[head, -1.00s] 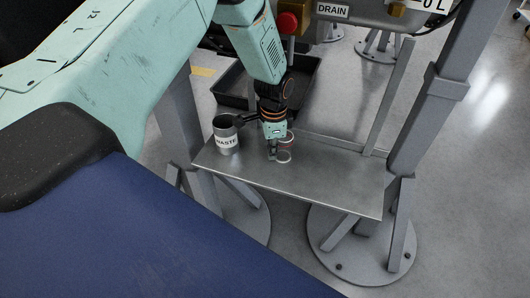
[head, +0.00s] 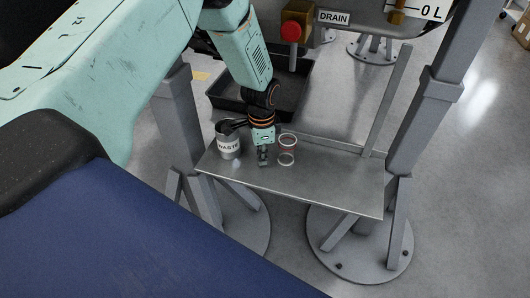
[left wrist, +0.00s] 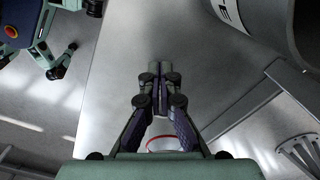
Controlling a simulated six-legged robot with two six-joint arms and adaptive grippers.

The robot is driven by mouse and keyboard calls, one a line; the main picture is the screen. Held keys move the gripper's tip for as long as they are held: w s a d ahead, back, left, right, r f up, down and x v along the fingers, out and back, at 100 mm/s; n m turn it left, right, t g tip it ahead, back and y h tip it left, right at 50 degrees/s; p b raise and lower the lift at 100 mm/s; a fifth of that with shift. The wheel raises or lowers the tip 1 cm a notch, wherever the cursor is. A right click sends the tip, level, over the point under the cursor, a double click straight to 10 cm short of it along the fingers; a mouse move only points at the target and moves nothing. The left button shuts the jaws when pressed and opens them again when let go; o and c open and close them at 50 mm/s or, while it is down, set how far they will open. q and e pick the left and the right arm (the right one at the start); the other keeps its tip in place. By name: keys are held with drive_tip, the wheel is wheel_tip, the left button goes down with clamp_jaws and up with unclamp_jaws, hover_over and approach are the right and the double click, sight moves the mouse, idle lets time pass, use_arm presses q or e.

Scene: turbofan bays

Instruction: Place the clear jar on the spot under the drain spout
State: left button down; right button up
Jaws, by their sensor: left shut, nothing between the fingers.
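The clear jar (head: 287,151) with a reddish rim stands upright on the grey metal shelf (head: 330,178). My left gripper (head: 263,162) is shut and empty, just left of the jar and apart from it, low over the shelf. In the left wrist view the closed fingertips (left wrist: 159,72) point over bare metal, and the jar's red rim (left wrist: 164,144) shows behind them, partly hidden by the gripper body. The drain spout (head: 293,58) hangs below a brass valve with a red knob, behind the shelf in the picture. I cannot make out a marked spot. My right gripper is not in view.
A grey WASTE can (head: 228,141) stands at the shelf's left end, close to my left gripper. A black tray (head: 222,108) lies on the floor behind. Grey posts (head: 432,110) flank the shelf. The shelf's right half is clear.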

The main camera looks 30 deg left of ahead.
use_arm(q)
drive_tip(key=shift+s+a, duration=0.15)
wheel_tip(320, 180, up, 10)
drive_tip(key=p, duration=0.3)
drive_tip(key=shift+s, duration=0.1)
